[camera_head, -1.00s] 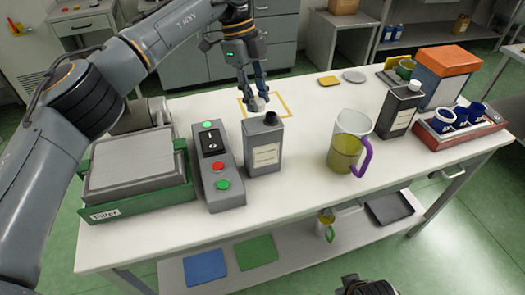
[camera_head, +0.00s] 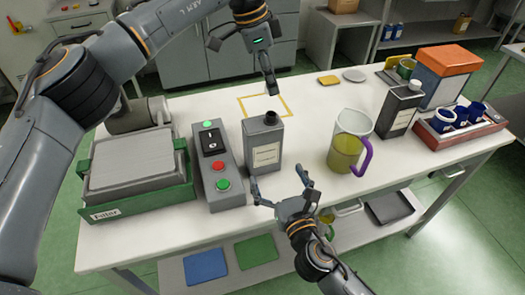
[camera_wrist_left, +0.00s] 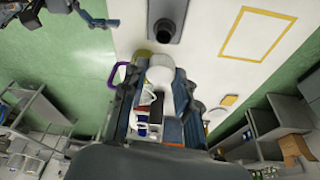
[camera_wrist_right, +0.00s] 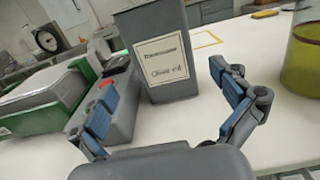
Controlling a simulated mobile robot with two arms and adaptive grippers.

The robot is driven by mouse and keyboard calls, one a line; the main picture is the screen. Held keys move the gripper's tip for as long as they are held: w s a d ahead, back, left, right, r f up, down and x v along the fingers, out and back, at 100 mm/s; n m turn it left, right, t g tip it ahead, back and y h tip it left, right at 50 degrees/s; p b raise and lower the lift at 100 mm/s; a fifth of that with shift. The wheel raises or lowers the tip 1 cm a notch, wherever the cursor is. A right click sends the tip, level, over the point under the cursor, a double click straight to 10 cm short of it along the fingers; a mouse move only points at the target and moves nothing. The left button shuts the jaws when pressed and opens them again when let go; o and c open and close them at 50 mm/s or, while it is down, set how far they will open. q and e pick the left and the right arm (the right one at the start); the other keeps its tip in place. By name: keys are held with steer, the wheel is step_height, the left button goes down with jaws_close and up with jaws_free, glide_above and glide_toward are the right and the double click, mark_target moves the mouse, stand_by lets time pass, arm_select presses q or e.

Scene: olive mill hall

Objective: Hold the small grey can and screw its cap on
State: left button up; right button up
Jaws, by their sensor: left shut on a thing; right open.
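The small grey can (camera_head: 264,158) stands upright on the table, its dark neck open and uncapped. Its labelled front fills the middle of the right wrist view (camera_wrist_right: 160,28). My left gripper (camera_head: 268,82) is above and behind the can. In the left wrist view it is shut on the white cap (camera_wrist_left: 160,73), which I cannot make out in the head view. The can's neck (camera_wrist_left: 166,30) is beyond the fingers there, apart from the cap. My right gripper (camera_head: 284,188) is open and empty in front of the can, its fingers spread to either side.
A switch box (camera_head: 219,175) stands close left of the can, with the filter box (camera_head: 138,205) beyond. A jug with a purple handle (camera_head: 347,148) stands right. A taller grey can (camera_head: 400,108) and red tray (camera_head: 455,133) are farther right. The yellow outline (camera_head: 285,101) is empty.

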steer(key=x, duration=1.2)
steer(key=shift+c, duration=0.4)
steer(key=c, duration=1.3)
arm_select(q)
glide_above(272, 113)
steer(key=shift+s+a+f, duration=0.1)
steer(key=shift+a+f, duration=0.1)
steer(key=shift+f, duration=1.05)
steer(key=shift+s+a+f, duration=0.1)
steer(key=shift+a+f, duration=0.05)
steer(key=shift+f, duration=1.05)
steer(key=shift+f, duration=0.9)
steer(key=shift+f, duration=0.5)
